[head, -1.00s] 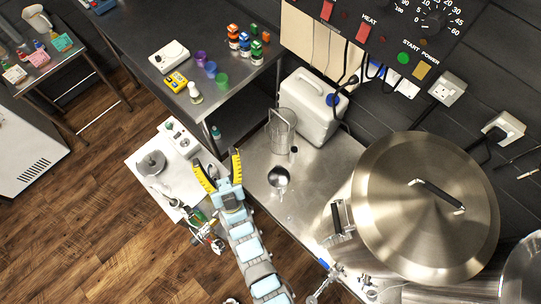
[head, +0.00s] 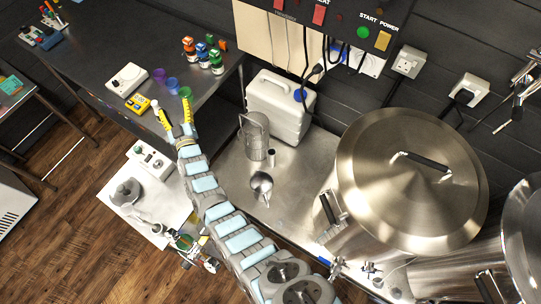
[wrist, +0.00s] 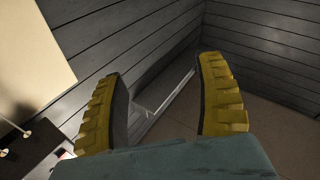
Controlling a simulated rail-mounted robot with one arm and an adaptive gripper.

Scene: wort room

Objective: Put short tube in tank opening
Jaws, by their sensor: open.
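My gripper (head: 175,122) is open and empty in the head view, at the front edge of the dark bench near the colored cups. Its yellow ridged fingers stand apart in the wrist view (wrist: 160,95), with nothing between them. A small upright metal cylinder (head: 271,156) stands on the steel counter beside a clear jug; it may be the short tube, but it is too small to be sure. A large steel tank (head: 412,180) with a domed, handled lid stands at the right. A second steel tank (head: 525,240) is cut by the right edge. I cannot make out a tank opening.
A clear jug (head: 255,140), a metal cup (head: 261,185) and a white canister (head: 280,105) stand on the steel counter. A white board (head: 120,205) lies left of my arm.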

